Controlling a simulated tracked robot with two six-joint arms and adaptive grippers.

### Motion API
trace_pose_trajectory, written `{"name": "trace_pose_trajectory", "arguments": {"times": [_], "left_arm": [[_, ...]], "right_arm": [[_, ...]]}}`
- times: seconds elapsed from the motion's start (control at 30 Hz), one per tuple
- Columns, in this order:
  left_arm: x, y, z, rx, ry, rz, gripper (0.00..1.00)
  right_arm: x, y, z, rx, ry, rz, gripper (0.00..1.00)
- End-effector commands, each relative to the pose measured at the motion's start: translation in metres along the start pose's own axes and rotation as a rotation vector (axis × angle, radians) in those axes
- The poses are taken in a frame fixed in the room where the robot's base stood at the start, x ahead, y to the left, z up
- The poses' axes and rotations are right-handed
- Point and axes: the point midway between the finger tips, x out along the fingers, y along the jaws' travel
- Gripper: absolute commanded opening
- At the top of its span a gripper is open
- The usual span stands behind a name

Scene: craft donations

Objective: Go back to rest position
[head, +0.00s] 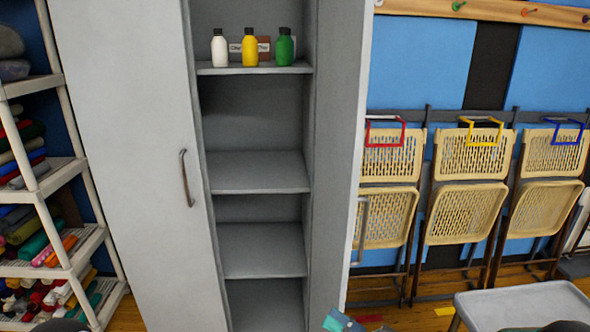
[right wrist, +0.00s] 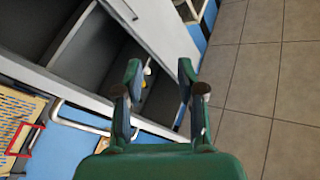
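My right gripper (head: 342,321) shows only as a small teal part at the bottom edge of the head view, in front of the foot of the grey cabinet (head: 265,172). In the right wrist view, my right gripper (right wrist: 160,68) is open. Its two green fingers are spread, with nothing held between them. The fingers point toward the cabinet, which looks tilted in that view (right wrist: 78,45). My left gripper is in neither view.
A white bottle (head: 219,50), yellow bottle (head: 250,50) and green bottle (head: 284,50) stand on the cabinet's upper shelf; its lower shelves look empty. A supply rack (head: 82,165) stands left. Folded chairs (head: 465,205) hang right, above a grey table (head: 520,306).

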Motion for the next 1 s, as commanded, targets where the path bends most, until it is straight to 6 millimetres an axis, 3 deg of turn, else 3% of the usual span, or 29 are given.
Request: {"name": "trace_pose_trajectory", "arguments": {"times": [0.03,0.07,0.2,0.3,0.43,0.5,0.63,0.77,1.0], "left_arm": [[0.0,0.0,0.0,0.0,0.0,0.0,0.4],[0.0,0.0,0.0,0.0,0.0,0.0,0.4],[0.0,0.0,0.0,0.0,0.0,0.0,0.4],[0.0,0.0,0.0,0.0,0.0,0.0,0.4],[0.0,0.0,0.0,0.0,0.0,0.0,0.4],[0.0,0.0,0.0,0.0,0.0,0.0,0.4],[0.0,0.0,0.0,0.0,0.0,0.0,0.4],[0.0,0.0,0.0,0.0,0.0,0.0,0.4],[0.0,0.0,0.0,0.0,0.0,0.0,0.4]], "right_arm": [[0.003,0.013,0.029,0.061,-0.032,0.123,0.39],[0.001,0.023,0.046,0.091,-0.057,0.205,0.39],[-0.036,0.052,0.138,0.241,-0.254,0.572,0.39],[-0.082,0.051,0.198,0.347,-0.434,0.787,0.39],[-0.147,0.027,0.257,0.487,-0.668,0.997,0.39],[-0.176,0.008,0.277,0.553,-0.78,1.071,0.39],[-0.211,-0.022,0.299,0.649,-0.946,1.14,0.39],[-0.219,-0.034,0.306,0.65,-1.041,1.11,0.39],[-0.219,-0.033,0.305,0.633,-1.047,1.099,0.39]]}}
